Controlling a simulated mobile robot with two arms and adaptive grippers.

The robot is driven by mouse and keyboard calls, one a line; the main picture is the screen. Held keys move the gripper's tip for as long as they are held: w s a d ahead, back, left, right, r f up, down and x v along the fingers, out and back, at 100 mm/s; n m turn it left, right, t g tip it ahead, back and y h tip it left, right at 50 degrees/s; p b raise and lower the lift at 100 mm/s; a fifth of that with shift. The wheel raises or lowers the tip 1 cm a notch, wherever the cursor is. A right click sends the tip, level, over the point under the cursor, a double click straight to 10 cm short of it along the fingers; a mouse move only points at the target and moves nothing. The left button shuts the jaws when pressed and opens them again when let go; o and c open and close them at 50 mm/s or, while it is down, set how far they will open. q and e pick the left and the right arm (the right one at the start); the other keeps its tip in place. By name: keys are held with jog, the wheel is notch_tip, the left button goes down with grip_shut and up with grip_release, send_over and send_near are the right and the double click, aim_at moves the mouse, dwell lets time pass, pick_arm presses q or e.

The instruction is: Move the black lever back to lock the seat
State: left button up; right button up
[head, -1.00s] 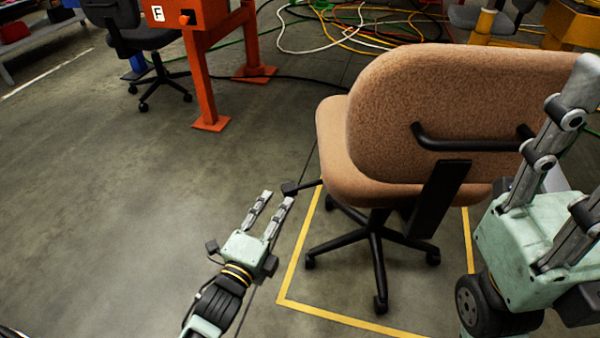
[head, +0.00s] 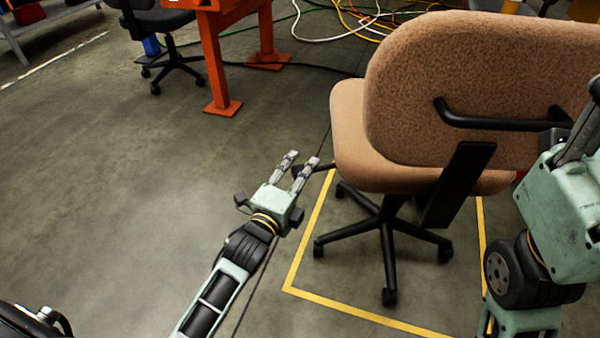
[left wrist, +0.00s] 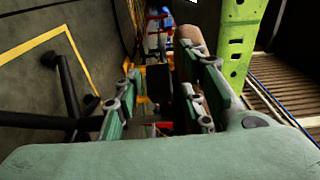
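The tan office chair (head: 470,90) stands with its back turned to me and its black wheeled base (head: 387,225) below. The black lever (head: 325,168) sticks out to the left from under the seat. My left gripper (head: 302,161) is open at the lever's outer end, with its fingers overlapping it in the head view; contact cannot be told. In the left wrist view, the two fingers (left wrist: 162,95) stand apart with a dark shape between them. My right gripper (head: 583,130) is beside the chair back at the right edge, its fingers partly cut off.
A yellow floor outline (head: 340,305) surrounds the chair base. An orange stand (head: 215,65) and a dark office chair (head: 165,40) are at the back left. Cables (head: 350,20) lie behind. The floor at left is clear.

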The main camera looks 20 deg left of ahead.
pick_arm(q)
jog(key=shift+c, duration=0.7)
grip_shut()
jog(key=shift+w, duration=0.1)
